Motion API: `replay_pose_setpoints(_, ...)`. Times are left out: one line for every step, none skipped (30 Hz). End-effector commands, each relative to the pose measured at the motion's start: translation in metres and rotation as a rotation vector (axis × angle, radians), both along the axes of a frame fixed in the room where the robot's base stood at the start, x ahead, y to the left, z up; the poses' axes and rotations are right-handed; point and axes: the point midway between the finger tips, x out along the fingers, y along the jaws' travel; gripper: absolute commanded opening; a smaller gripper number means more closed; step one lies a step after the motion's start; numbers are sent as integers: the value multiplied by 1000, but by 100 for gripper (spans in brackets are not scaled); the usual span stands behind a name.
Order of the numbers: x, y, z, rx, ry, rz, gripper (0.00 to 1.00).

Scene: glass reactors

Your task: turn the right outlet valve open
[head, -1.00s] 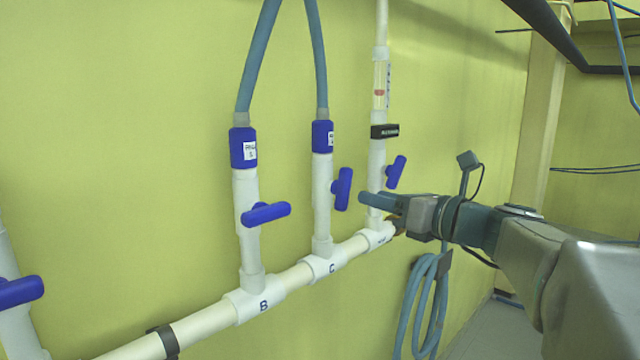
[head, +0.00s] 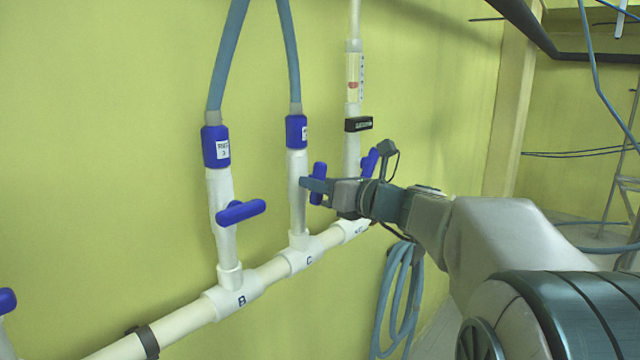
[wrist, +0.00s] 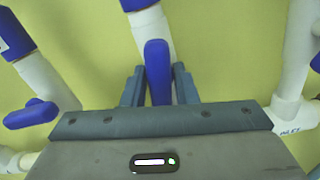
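The right outlet valve is on the white pipe (head: 298,220) marked C, below a blue hose fitting. Its blue handle (head: 318,172) looks roughly in line with the pipe in the head view, partly covered by my gripper (head: 309,188). In the wrist view the handle (wrist: 158,68) stands between the two fingers of my gripper (wrist: 158,86). The fingers are apart on either side of it, with a narrow gap showing near their bases. Contact at the tips cannot be told.
Another blue handle (head: 370,161) is on the pipe to the right, close to my gripper. The white manifold pipe (head: 185,321) runs below. A coiled hose (head: 398,290) hangs at the lower right.

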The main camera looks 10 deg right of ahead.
Motion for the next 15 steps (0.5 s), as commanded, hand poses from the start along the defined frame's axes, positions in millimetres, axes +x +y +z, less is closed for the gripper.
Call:
replay_pose_setpoints(0, -1, 0, 0, 0, -1, 4)
replay_pose_setpoints(0, -1, 0, 0, 0, -1, 4)
replay_pose_setpoints(0, -1, 0, -1, 0, -1, 4)
replay_pose_setpoints(0, -1, 0, -3, -2, -1, 4)
replay_pose_setpoints(0, -1, -1, -6, -4, -1, 4)
replay_pose_setpoints(0, -1, -2, -14, -10, -1, 4)
replay_pose_setpoints(0, -1, -2, -22, -16, -1, 4)
replay_pose_setpoints(0, 0, -3, -31, -24, -1, 4)
replay_pose_setpoints(0, 0, -3, -46, -34, 0, 4)
replay_pose_setpoints(0, 0, -3, -58, -44, 0, 4)
replay_pose_setpoints(0, 0, -4, -71, -54, 0, 4)
replay_pose_setpoints(0, 0, -3, -86, -65, 0, 4)
replay_pose_setpoints(0, 0, -3, -96, -72, 0, 4)
replay_pose_setpoints(0, 0, -2, -104, -78, -1, 4)
replay_pose_setpoints(0, -1, -1, -110, -81, -1, 4)
